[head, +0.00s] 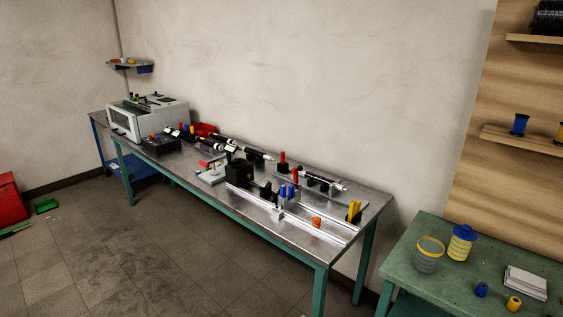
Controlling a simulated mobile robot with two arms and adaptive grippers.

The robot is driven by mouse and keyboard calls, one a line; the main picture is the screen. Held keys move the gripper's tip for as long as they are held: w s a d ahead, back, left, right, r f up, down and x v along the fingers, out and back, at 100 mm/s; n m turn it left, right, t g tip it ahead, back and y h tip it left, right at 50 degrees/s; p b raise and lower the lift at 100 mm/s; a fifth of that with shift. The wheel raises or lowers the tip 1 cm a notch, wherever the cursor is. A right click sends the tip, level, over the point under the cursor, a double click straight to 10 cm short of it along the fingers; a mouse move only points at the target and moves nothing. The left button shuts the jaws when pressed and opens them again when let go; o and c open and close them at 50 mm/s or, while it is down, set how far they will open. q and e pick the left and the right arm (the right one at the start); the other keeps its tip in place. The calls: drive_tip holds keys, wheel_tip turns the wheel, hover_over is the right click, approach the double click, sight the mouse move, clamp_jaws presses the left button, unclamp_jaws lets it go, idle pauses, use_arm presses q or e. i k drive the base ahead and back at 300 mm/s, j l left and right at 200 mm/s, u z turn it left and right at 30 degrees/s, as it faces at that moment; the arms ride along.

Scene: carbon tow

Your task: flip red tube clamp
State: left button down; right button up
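A small toggle-like clamp with a red handle (204,163) sits on a pale base plate (212,174) near the front edge of the long metal workbench (328,245). A red upright piece (283,159) stands farther back, beside a dark tube assembly (322,182). Both are small, and I cannot tell for certain which is the tube clamp or whether it is open or closed. Neither of my grippers is in view.
A black block (239,172), blue uprights (287,192), an orange piece (316,222) and yellow uprights (354,211) crowd the bench. A white machine (148,119) stands at its far end. A green table (468,284) is at right. The floor (130,255) in front is clear.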

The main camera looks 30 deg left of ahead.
sight(294, 171)
drive_tip(key=j+z, duration=0.3)
drive_tip(key=j, duration=1)
drive_tip(key=j+z, duration=0.25)
drive_tip(key=j, duration=1.05)
